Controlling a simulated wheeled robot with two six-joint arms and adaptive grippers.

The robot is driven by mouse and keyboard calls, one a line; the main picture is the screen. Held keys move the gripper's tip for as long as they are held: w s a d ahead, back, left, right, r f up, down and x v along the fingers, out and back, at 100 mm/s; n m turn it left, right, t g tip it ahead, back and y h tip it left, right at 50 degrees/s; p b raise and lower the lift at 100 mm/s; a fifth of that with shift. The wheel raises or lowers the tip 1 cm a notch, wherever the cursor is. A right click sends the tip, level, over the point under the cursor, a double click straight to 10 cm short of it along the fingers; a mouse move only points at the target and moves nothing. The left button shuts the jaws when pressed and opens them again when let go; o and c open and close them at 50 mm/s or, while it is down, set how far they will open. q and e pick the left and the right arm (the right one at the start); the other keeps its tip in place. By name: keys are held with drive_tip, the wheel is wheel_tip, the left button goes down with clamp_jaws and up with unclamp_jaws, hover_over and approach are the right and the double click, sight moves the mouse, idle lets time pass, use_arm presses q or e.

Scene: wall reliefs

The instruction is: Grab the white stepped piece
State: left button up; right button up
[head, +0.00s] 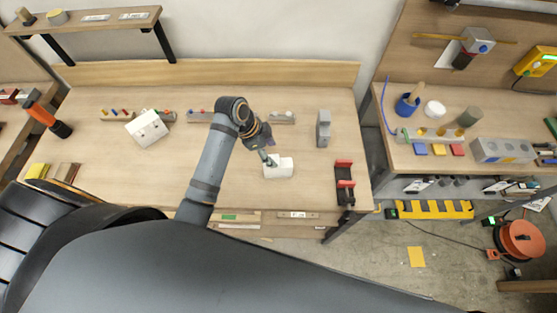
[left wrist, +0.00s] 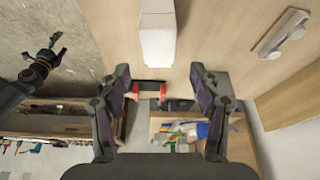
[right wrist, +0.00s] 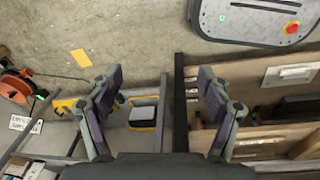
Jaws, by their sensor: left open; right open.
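A white piece (head: 280,168) lies on the wooden bench in the head view, right by my left gripper (head: 268,156). In the left wrist view the white piece (left wrist: 158,40) shows at the top middle, with a narrower block at one end and a wider one at the other. It lies beyond the fingertips of my left gripper (left wrist: 160,72), which is open with nothing between its fingers. My right gripper (right wrist: 160,75) is open and empty over the floor and bench edges in the right wrist view; the head view does not show it.
A grey upright piece (head: 323,129) and a red-and-black holder (head: 344,184) stand to the right. Several small racks line the back. A second bench (head: 400,152) is crowded. The bench middle is mostly clear.

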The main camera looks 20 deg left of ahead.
sight(281, 163)
use_arm(q)
drive_tip(key=shift+s+d+f+p, duration=0.15)
drive_tip(key=shift+d+f, duration=0.15)
drive_tip(key=shift+f, duration=0.3)
drive_tip(key=shift+s+d+f+p, duration=0.15)
drive_tip(key=shift+d+f, duration=0.15)
drive_tip(key=shift+f, duration=0.3)
drive_tip(key=shift+w+d+f, duration=0.2)
drive_tip(key=shift+w+f, duration=0.05)
drive_tip(key=shift+f, duration=0.3)
use_arm(e)
drive_tip(key=s, duration=0.5)
use_arm(q)
drive_tip(key=shift+w+f, duration=0.45)
drive_tip(key=shift+p+x, duration=0.9)
drive_tip(key=shift+x, duration=0.1)
drive_tip(key=x, duration=0.2)
drive_tip(key=shift+s+f, duration=0.2)
drive_tip(key=shift+f, duration=0.25)
drive_tip(key=c, duration=0.7)
clamp_jaws()
use_arm(e)
drive_tip(key=w+r, duration=0.2)
drive_tip(key=w, duration=0.1)
drive_tip(key=shift+w+a+r, duration=0.1)
drive_tip(key=shift+w+r, duration=0.05)
drive_tip(key=shift+r, duration=0.25)
use_arm(q)
drive_tip(key=shift+r, duration=0.1)
